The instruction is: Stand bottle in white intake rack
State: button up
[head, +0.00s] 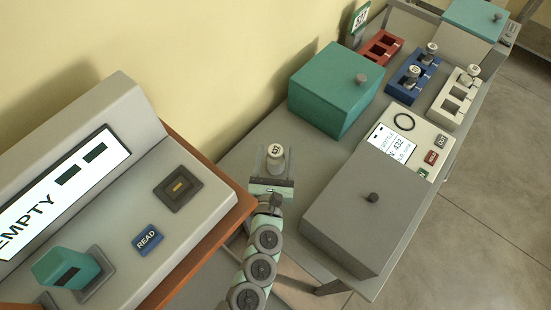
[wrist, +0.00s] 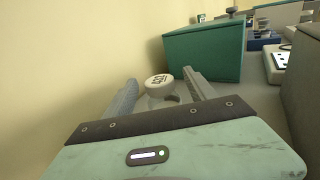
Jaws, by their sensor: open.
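A bottle with a round white numbered cap (head: 275,152) stands on the grey bench between the console and the teal box. My gripper (head: 275,160) is open, with one finger on each side of the bottle. In the wrist view the white cap (wrist: 158,81) shows between the spread fingers of my gripper (wrist: 160,84), with a gap on each side; the lower bottle is mostly hidden. The white rack (head: 447,114) is at the far right of the bench. One bottle (head: 467,76) stands at its far end, and its nearer slots look empty.
A panel with a screen (head: 395,140) lies before the white rack. A blue rack (head: 402,87) holds two bottles; a red rack (head: 380,48) is behind. The console (head: 110,190) is left.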

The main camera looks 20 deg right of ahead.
jog(key=x, duration=0.4)
jog(key=shift+w+d, duration=0.1)
jog(key=shift+w, duration=0.1)
jog(key=shift+c, duration=0.2)
grip_shut()
dwell(0.5)
